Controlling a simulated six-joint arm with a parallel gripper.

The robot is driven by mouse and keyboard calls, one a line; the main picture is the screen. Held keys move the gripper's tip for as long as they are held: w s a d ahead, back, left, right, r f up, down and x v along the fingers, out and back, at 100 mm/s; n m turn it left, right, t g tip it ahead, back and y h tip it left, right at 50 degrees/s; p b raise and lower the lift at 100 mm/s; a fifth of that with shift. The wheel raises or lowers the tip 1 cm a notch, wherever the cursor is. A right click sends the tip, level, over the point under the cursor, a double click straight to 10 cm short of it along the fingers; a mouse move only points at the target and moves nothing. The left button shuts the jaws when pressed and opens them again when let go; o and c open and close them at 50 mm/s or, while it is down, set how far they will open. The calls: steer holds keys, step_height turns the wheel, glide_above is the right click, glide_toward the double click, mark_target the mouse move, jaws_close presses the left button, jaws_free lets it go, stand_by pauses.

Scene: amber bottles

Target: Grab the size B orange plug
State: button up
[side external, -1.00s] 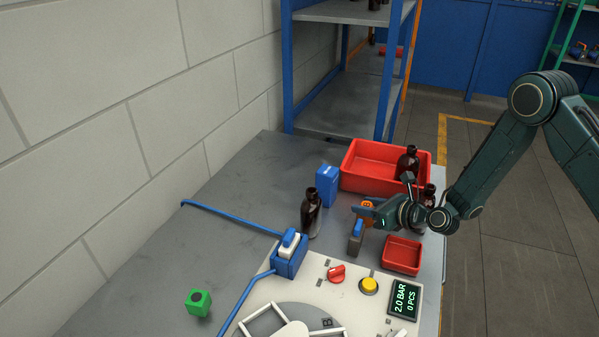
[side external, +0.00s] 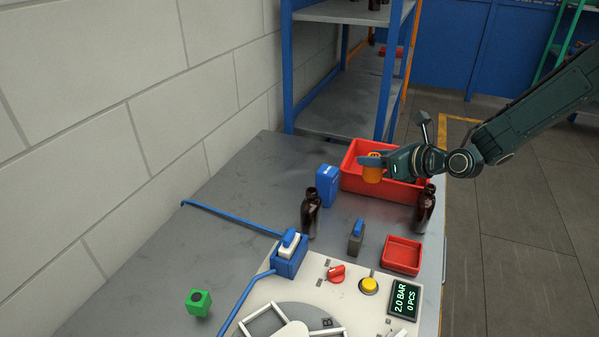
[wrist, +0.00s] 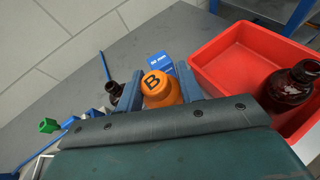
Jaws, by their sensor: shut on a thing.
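The orange plug (wrist: 161,90), with a black letter B on its top, sits between the two fingers of my gripper (wrist: 160,88) in the wrist view. In the side view the orange plug (side external: 372,170) is held up in front of the large red bin, above the table. My gripper (side external: 374,167) is shut on it. The lower part of the plug is partly hidden by the fingers and gripper body.
A large red bin (side external: 357,160) stands behind, with an amber bottle (wrist: 290,84) in it. Amber bottles stand on the table at left (side external: 311,215) and right (side external: 425,210). A blue box (side external: 327,187), a grey-blue block (side external: 356,238) and a small red tray (side external: 402,255) are nearby.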

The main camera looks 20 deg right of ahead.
mark_target(377, 154)
steer(key=shift+r, duration=2.5)
steer(key=shift+d, duration=0.1)
